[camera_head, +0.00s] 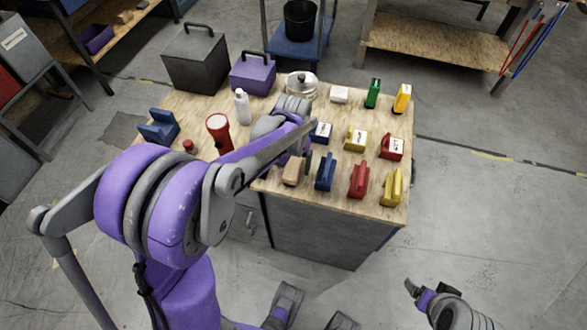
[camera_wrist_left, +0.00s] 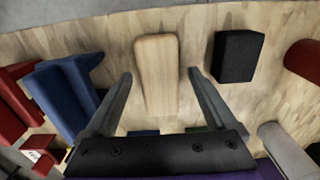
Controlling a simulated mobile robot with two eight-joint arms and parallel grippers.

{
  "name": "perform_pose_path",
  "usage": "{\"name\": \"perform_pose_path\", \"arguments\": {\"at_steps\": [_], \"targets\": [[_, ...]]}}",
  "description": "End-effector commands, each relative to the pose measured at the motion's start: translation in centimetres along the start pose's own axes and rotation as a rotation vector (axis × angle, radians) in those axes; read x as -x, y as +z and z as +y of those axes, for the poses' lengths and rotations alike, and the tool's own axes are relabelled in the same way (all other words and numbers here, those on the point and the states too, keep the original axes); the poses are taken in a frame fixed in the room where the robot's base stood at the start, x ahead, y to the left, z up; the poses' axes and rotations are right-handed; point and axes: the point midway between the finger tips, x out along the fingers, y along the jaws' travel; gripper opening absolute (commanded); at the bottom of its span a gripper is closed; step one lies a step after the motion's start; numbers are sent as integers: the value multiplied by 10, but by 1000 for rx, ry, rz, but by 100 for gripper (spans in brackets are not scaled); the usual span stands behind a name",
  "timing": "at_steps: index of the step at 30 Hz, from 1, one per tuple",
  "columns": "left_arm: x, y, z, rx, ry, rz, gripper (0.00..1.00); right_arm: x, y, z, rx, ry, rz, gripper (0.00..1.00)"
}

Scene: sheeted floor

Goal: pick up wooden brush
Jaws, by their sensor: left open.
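The wooden brush (camera_head: 293,172) is a plain light-wood block near the front edge of the table, partly behind my left arm in the head view. In the left wrist view the wooden brush (camera_wrist_left: 156,70) lies lengthwise between the two fingers of my left gripper (camera_wrist_left: 160,80). The fingers are apart, with a gap on each side of the brush. In the head view my left gripper (camera_head: 302,160) is mostly hidden by its own arm, close by the brush. My right gripper (camera_head: 429,290) is away from the table at lower right; its jaws are unclear.
A black block (camera_wrist_left: 237,56) and a blue tool (camera_wrist_left: 65,95) lie on either side of the brush. Several red, yellow and blue items crowd the table (camera_head: 270,186). A red flashlight (camera_head: 219,133) and white bottle (camera_head: 242,106) stand to the left.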

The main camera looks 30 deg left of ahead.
Motion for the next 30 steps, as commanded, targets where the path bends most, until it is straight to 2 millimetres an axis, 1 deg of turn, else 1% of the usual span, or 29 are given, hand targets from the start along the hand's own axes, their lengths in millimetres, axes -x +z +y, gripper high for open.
{"name": "perform_pose_path", "arguments": {"at_steps": [6, 8, 9, 20, 21, 28, 30], "targets": [[-1, 0, 0, 0, 0, 0, 90, 0, 0, 0, 0, 0, 0, 85], [-1, 0, 0, 0, 0, 0, 79, 0, 0, 0, 0, 0, 0, 85], [-1, 0, 0, 0, 0, 0, 72, 0, 0, 0, 0, 0, 0, 85], [0, 0, 0, 0, 0, 0, 7, 0, 0, 0, 0, 0, 0, 85], [0, 0, 0, 0, 0, 0, 0, 0, 0, 0, 0, 0, 0, 85], [0, 0, 0, 0, 0, 0, 0, 0, 0, 0, 0, 0, 0, 85], [3, 0, 0, 0, 0, 0, 0, 1, 0, 0, 0, 0, 0, 85]]}}
